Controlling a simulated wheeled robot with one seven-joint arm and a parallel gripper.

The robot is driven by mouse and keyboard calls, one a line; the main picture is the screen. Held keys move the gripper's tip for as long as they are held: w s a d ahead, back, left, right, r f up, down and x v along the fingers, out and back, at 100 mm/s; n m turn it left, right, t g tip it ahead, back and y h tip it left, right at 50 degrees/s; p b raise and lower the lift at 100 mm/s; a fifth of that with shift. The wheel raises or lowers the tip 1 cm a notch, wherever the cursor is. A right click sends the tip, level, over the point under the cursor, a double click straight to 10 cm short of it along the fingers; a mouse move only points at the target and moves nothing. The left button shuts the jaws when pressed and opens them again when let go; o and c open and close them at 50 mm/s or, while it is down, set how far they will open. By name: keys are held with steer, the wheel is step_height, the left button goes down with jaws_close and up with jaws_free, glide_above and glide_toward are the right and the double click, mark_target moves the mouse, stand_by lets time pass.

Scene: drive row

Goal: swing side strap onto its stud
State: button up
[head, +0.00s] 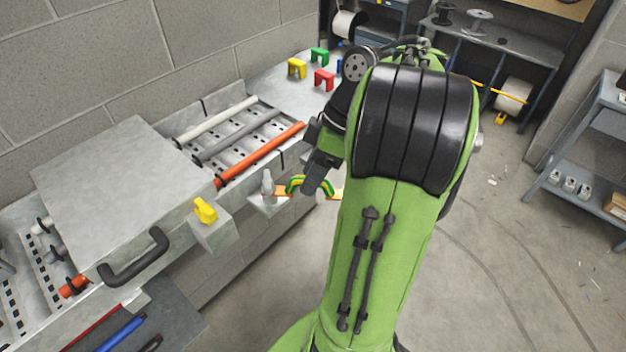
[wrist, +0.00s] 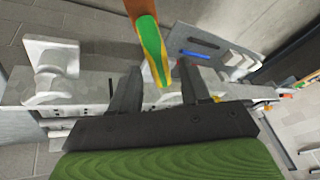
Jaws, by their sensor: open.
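The side strap (head: 295,184) is a curved band in green, yellow and orange at the bench's front edge, partly hidden by my gripper. A pale grey upright peg, which looks like the stud (head: 267,183), stands on a small bracket by the strap's left end. I cannot tell whether they touch. My gripper (head: 312,186) is at the strap, right of the peg. In the wrist view my gripper (wrist: 161,72) is open, and the strap (wrist: 150,45) comes down from the top edge into the space between the fingers. Contact with the fingers is unclear.
A grey lid (head: 110,180) with a black handle (head: 135,258) covers part of the bench. A yellow catch (head: 205,211) sits on a block left of the peg. White, grey and orange (head: 262,153) pipes lie in the open tray. Floor to the right is mostly clear.

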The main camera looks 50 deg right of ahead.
steer(key=shift+r, duration=0.1)
jaws_close()
steer(key=shift+w+d+p, duration=0.1)
steer(key=shift+p, duration=0.2)
steer(key=shift+w+d+n+g+p, duration=0.45)
steer(key=shift+w+n+g+p, duration=0.3)
steer(key=shift+w+n+p, duration=0.8)
steer(key=shift+w+d+n+g+p, duration=0.45)
steer(key=shift+w+n+g+p, duration=0.5)
steer(key=shift+n, duration=1.1)
steer(key=shift+w+d+n+g+p, duration=0.5)
steer(key=shift+w+n+p, duration=0.55)
steer(key=shift+n+p, duration=0.6)
steer(key=shift+n, duration=0.25)
